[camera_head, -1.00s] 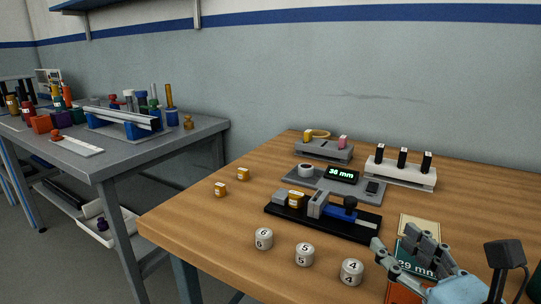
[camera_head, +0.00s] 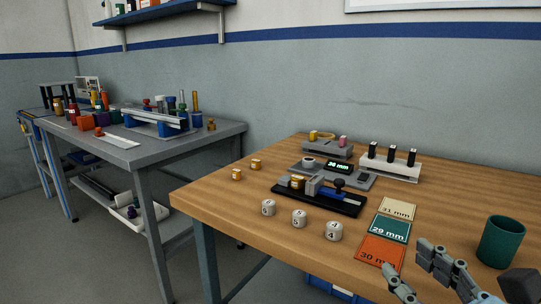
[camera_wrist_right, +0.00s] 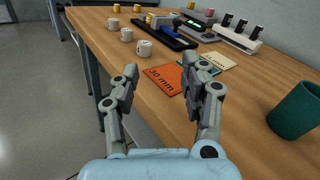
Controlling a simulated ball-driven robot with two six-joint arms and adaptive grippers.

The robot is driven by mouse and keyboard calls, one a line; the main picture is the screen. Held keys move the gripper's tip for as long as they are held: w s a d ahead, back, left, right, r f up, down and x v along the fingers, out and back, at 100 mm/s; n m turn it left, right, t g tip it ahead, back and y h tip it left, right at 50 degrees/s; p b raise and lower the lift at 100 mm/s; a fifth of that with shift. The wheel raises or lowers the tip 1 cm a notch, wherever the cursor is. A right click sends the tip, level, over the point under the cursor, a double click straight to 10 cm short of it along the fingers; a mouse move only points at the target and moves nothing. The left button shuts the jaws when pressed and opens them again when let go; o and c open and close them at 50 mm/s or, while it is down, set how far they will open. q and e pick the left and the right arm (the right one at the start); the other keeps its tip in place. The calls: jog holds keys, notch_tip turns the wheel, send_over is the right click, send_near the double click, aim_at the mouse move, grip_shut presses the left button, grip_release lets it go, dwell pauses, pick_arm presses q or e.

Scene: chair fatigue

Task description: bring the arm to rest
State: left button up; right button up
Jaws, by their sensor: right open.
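My right gripper (camera_head: 418,270) is at the lower right of the head view, by the front edge of the wooden table (camera_head: 225,205). It is open, and in the right wrist view (camera_wrist_right: 160,85) nothing is between its fingers. Past its fingertips lies the orange card marked 30 mm (camera_head: 381,250). The green 29 mm card (camera_head: 391,229) and the cream 31 mm card (camera_head: 398,208) lie behind it. My left gripper shows in neither view.
A green cup (camera_head: 500,242) stands right of my right gripper. Numbered white cylinders (camera_head: 299,219) stand near the front edge. A black fixture (camera_head: 320,197), a gauge with a display (camera_head: 338,167) and a white rack (camera_head: 390,166) stand behind. Another workbench (camera_head: 140,155) is at left.

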jog(key=s+a+f+n+g+y, duration=0.1)
jog(key=s+a+f+n+g, duration=0.2)
jog(key=n, duration=0.7)
jog(key=s+a+f+n+g+y, duration=0.1)
jog(key=s+a+f+n+g, duration=0.15)
jog(key=s+n+g, duration=0.6)
jog(key=s+d+f+n+g+h, duration=0.1)
jog(key=s+d+f+n+h, duration=0.1)
jog(key=s+d+n+h, duration=0.35)
jog(key=s+d+f+n+g+h, duration=0.1)
jog(key=s+d+f+n+h, duration=0.15)
jog(key=d+n, duration=0.5)
jog(key=s+d+f+g, duration=0.1)
jog(key=s+d+f, duration=0.1)
jog(key=f, duration=1.2)
jog(key=s+d+f+g, duration=0.1)
jog(key=f, duration=1.2)
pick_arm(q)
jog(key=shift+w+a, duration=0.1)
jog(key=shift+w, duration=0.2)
pick_arm(e)
jog(key=s+f+m, duration=0.1)
jog(key=s+f, duration=1.3)
jog(key=s, duration=0.4)
jog(key=shift+s+d+f+g, duration=0.15)
jog(key=shift+d+g, duration=0.3)
